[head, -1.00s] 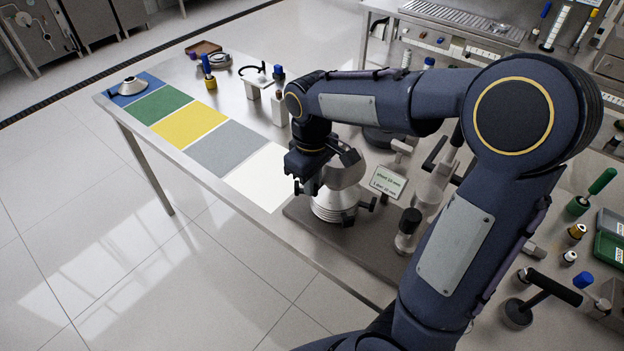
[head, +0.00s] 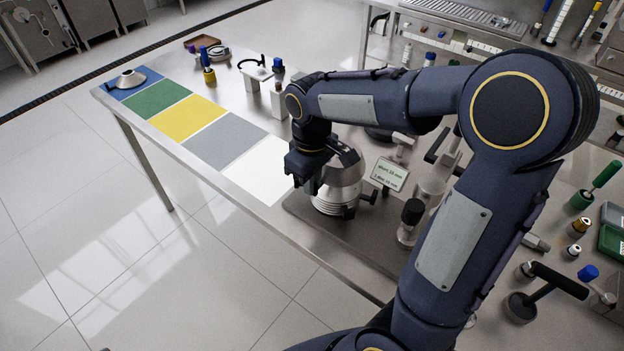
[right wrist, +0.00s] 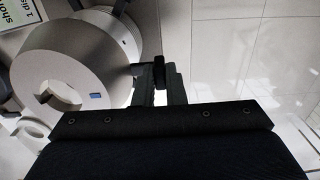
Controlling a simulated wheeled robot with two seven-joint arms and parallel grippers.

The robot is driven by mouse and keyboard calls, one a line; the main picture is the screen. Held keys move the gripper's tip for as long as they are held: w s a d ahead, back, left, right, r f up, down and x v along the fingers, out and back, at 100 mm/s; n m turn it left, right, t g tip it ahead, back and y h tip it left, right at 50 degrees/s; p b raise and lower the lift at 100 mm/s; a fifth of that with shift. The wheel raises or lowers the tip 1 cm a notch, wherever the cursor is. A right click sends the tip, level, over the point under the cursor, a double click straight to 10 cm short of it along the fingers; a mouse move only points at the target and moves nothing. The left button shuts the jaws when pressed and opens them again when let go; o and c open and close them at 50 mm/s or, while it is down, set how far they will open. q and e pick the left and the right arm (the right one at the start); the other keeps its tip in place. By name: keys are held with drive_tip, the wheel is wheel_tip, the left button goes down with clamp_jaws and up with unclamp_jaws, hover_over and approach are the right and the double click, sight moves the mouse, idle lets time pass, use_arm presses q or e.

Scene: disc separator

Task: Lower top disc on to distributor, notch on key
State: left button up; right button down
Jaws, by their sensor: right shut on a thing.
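The top disc (head: 346,172) is a silver cone, seen over a ridged metal stack (head: 327,203) on a dark base plate. My right gripper (head: 322,158) is at its left upper side and is shut on it. In the right wrist view the disc (right wrist: 52,62) fills the left side, with a central hole and a small blue mark. The fingers (right wrist: 160,78) are at its right edge. My left gripper is out of view.
A small sign (head: 389,174) stands right of the stack. The white mat (head: 258,172) is empty.

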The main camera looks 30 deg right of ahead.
drive_tip(key=shift+f+b, duration=1.55)
drive_tip(key=shift+f, duration=0.55)
drive_tip(key=shift+f+b, duration=0.35)
drive_tip(key=shift+f, duration=0.15)
drive_tip(key=c, duration=1.4)
unclamp_jaws()
drive_tip(key=shift+r, duration=0.1)
wheel_tip(320, 180, up, 8)
drive_tip(key=shift+f, duration=0.1)
drive_tip(key=shift+s, duration=0.1)
